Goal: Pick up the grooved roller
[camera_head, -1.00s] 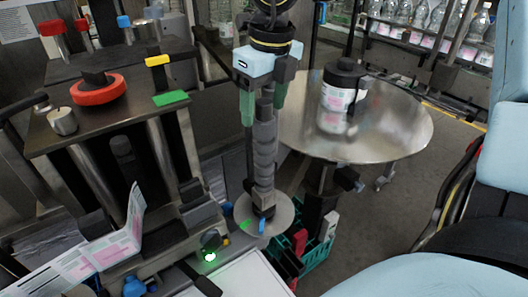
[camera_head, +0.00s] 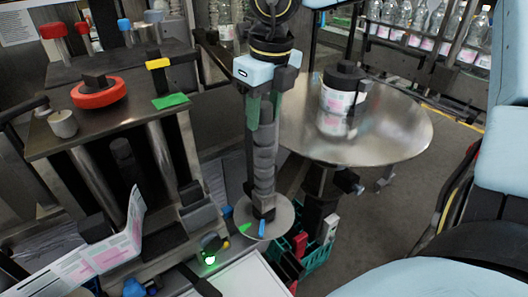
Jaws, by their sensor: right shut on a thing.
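The grooved roller (camera_head: 264,160) is a dark grey, ribbed upright cylinder near the middle of the head view. Its lower end is at a round grey disc (camera_head: 275,224) with small green and blue marks. My right gripper (camera_head: 264,112) comes from above, with a light blue body and green fingers. Its fingers are shut on the upper part of the roller, which they partly hide. My left gripper is not in view.
A round metal table (camera_head: 400,130) stands to the right, with a black-capped labelled bottle (camera_head: 337,100) on it. The labelling machine (camera_head: 130,125) with a red ring stands close on the left. A green crate (camera_head: 318,255) is below right.

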